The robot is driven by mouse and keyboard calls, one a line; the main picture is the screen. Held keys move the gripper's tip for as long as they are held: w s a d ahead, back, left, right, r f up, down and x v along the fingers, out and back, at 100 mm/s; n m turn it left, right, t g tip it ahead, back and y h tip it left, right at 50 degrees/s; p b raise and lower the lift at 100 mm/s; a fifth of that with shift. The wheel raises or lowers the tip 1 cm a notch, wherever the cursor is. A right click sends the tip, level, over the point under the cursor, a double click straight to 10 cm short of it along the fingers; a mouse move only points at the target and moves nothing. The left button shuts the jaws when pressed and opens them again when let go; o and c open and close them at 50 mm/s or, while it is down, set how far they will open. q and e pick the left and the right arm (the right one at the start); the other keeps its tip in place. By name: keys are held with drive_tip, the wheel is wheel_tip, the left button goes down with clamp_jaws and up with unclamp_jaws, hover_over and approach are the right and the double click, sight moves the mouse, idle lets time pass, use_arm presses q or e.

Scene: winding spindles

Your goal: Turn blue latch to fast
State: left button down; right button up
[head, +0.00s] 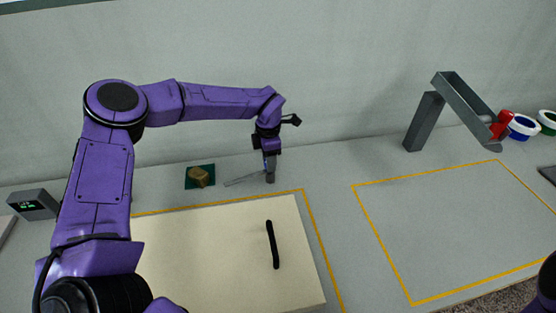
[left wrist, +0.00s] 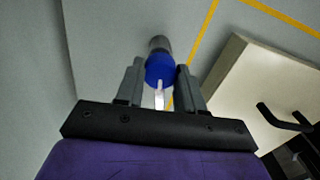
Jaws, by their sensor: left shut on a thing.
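The blue latch (left wrist: 160,72) shows in the left wrist view as a blue round piece with a pale strip on its near side, in front of a grey cylinder (left wrist: 159,43). My left gripper (left wrist: 160,76) has a finger on each side of the blue piece and is shut on it. In the head view my left gripper (head: 270,160) points down near the back wall, over a short grey post (head: 270,177). The latch is mostly hidden there, and its exact turn cannot be read. My right gripper is out of view.
A cream board (head: 215,240) with a black handle (head: 272,245) lies in front. A green pad (head: 190,184) with a brownish lump (head: 202,175) is left of the post. A display box (head: 35,205) is far left. A grey angled stand (head: 425,120) is at right; yellow-outlined floor there is clear.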

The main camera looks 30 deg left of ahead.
use_arm(q)
drive_tip(key=shift+f+n+b, duration=0.1)
drive_tip(key=shift+n+b, duration=0.3)
drive_tip(key=shift+n, duration=0.6)
drive_tip(key=n+b, duration=0.2)
drive_tip(key=n, duration=0.2)
drive_tip(key=n+b, duration=0.3)
drive_tip(key=n, duration=0.2)
drive_tip(key=shift+d+n+b, duration=0.1)
drive_tip(key=shift+n+b, duration=0.8)
drive_tip(key=shift+n, duration=0.6)
drive_tip(key=shift+r, duration=0.2)
drive_tip(key=c, duration=0.7)
unclamp_jaws()
drive_tip(key=shift+n, duration=0.3)
wheel_tip(320, 180, up, 10)
drive_tip(key=shift+r+b, duration=0.25)
drive_tip(key=shift+b, duration=0.2)
